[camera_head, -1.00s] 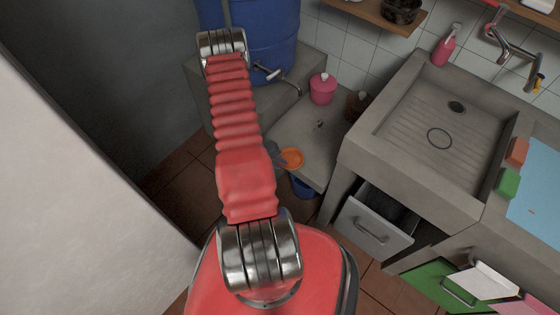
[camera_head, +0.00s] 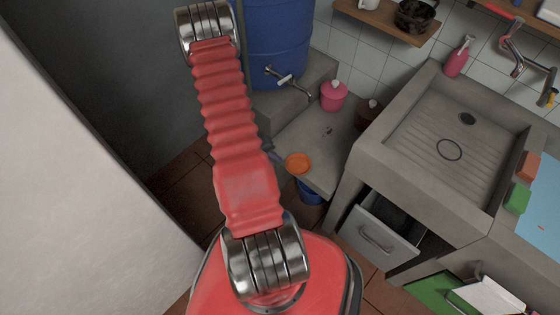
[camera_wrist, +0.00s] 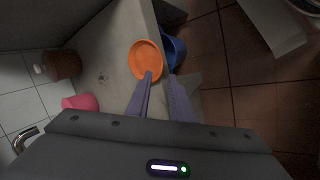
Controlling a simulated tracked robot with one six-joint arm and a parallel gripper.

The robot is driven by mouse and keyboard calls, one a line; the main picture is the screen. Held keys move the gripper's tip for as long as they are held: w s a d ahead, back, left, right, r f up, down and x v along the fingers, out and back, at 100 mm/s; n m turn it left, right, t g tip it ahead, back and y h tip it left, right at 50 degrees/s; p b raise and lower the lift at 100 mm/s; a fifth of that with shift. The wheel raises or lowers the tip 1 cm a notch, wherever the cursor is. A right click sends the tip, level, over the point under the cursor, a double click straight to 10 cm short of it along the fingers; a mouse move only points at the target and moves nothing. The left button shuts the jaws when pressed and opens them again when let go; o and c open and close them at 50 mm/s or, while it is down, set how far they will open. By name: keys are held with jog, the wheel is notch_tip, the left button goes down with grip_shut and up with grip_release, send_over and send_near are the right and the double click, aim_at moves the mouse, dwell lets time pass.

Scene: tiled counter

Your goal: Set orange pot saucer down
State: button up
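The orange pot saucer (camera_head: 298,163) lies on the low grey concrete ledge near its front edge. It appears flat in the wrist view (camera_wrist: 150,52). My gripper (camera_wrist: 161,74) is open, with a gap between its two fingers. The left fingertip overlaps the saucer's near part; the right fingertip is just outside its right rim. In the head view my gripper (camera_head: 277,156) is mostly hidden behind my red arm, beside the saucer's left side. I cannot tell whether a finger touches the saucer.
A blue bucket (camera_head: 310,192) stands below the ledge edge, beside the saucer. The blue barrel (camera_head: 277,45) with a tap is behind. The sink (camera_head: 440,150) is at right.

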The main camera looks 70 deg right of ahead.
jog(key=v, duration=0.3)
jog(key=shift+o, duration=0.3)
dwell(0.3)
jog(key=shift+o, duration=0.2)
jog(key=shift+d, duration=0.1)
